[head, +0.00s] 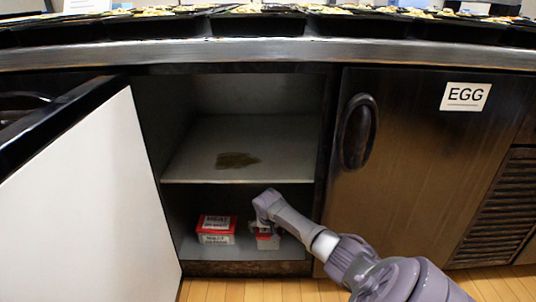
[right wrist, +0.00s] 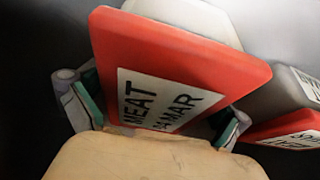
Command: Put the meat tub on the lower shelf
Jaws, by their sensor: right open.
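In the head view, the red and white meat tub (head: 264,242) stands on the lower shelf (head: 200,248), partly hidden by my right gripper (head: 266,208). In the right wrist view, the meat tub (right wrist: 185,55) has a red lid edge and a white label reading MEAT. My right gripper (right wrist: 152,104) is open, its two teal-padded fingers on either side of the tub. I cannot tell whether the pads touch it. My left gripper is not in view.
Another red and white tub (head: 216,229) stands left on the lower shelf; a neighbouring tub (right wrist: 290,125) shows at the right wrist view's right edge. The upper shelf (head: 290,150) has only a brown stain. The white door (head: 90,210) stands open; the EGG door (head: 430,150) is shut.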

